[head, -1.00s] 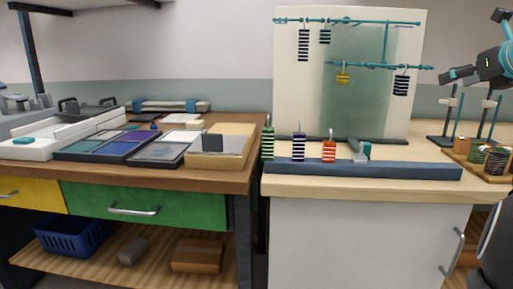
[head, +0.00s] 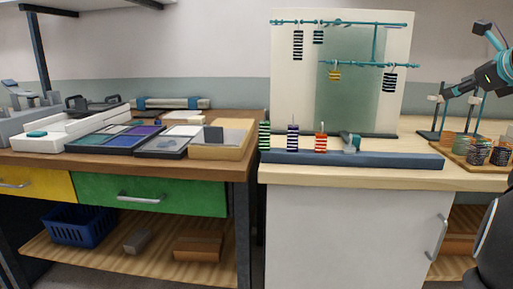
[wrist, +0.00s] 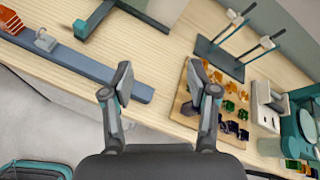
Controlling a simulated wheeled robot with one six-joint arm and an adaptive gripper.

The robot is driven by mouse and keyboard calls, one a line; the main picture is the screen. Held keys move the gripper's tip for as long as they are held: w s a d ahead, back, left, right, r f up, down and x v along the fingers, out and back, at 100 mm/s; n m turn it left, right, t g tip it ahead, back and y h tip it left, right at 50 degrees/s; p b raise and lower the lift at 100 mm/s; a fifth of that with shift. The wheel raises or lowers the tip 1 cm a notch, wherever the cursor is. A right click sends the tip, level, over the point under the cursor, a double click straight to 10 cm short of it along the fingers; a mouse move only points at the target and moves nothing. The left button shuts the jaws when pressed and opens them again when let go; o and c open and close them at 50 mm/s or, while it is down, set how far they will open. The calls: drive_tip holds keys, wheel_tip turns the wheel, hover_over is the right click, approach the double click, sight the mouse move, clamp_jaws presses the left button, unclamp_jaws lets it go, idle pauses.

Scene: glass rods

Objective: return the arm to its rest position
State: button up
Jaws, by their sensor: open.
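My gripper (wrist: 160,88) is open and empty in the wrist view, its two fingers apart above the front edge of the pale bench. In the head view my gripper (head: 447,92) is at the right, raised above the bench and right of the white panel. My arm reaches in from the right edge. Nothing is between the fingers.
The white panel (head: 289,85) holds teal rods with striped weights (head: 298,45). A blue-grey rail (head: 350,159) with striped stacks lies before it. A wooden tray (wrist: 182,97) of coloured pieces and two thin stands (wrist: 222,46) are at the right.

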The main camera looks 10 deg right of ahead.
wheel_tip(320, 180, down, 9)
drive_tip(key=s+d+n+g, duration=0.2)
drive_tip(key=n, duration=0.3)
drive_tip(key=s+a+f+n+g, duration=0.2)
drive_tip(key=a+f+n+g, duration=0.1)
drive_tip(key=a+f+n, duration=0.5)
drive_tip(key=s+a+f+n, duration=0.5)
drive_tip(key=a+f+n, duration=0.1)
drive_tip(key=a, duration=0.4)
drive_tip(key=s+a+f+n+g+y, duration=0.1)
drive_tip(key=s+a+f+n, duration=0.5)
drive_tip(key=a, duration=0.5)
drive_tip(key=s+a+f+n+g, duration=0.1)
drive_tip(key=s+a+f+n, duration=0.5)
drive_tip(key=a, duration=0.5)
drive_tip(key=shift+s+a+f+n, duration=0.15)
drive_tip(key=shift+s+f+n, duration=0.2)
drive_tip(key=shift+f, duration=0.35)
